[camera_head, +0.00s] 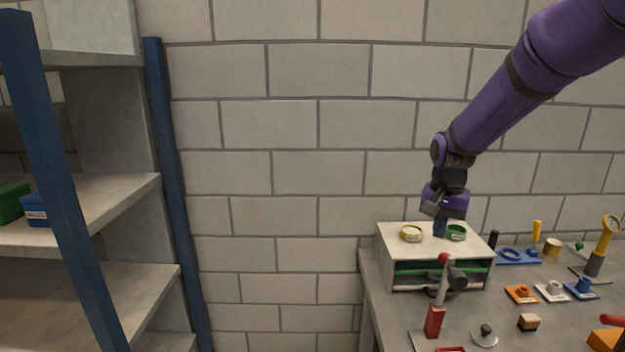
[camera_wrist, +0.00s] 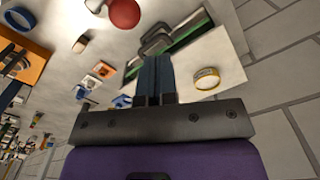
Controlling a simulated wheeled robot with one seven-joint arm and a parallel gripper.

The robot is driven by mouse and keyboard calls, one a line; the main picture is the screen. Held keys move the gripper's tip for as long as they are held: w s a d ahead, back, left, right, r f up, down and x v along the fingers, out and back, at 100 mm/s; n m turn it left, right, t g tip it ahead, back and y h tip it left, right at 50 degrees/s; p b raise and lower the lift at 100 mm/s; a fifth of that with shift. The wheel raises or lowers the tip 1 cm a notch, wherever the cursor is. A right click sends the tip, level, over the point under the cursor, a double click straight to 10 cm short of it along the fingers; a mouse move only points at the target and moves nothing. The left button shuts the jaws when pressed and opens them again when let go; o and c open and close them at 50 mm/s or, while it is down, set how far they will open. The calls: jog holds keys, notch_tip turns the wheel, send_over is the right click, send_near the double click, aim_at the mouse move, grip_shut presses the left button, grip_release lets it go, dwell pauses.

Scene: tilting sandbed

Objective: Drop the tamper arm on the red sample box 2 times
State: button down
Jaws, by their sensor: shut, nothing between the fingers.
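The tamper arm (camera_head: 440,285) stands raised on the table, a pale rod rising from a red post (camera_head: 434,322) to a red ball knob, with a dark round head beside it. The red ball knob (camera_wrist: 125,12) also shows at the top of the wrist view. A red piece (camera_head: 450,349), cut off by the bottom edge of the head view, may be the red sample box; most of it is hidden. My gripper (camera_head: 440,232) is shut and empty, pointing down over the white stand behind the tamper arm. Its closed fingers (camera_wrist: 154,75) show in the wrist view.
A blue-posted shelf (camera_head: 100,215) stands at left.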

aim_at(447, 255)
jog(key=shift+f, duration=0.15)
jog(key=shift+f, duration=1.55)
jog(key=shift+s, duration=0.15)
jog(key=shift+s, duration=2.7)
jog(key=shift+r, duration=4)
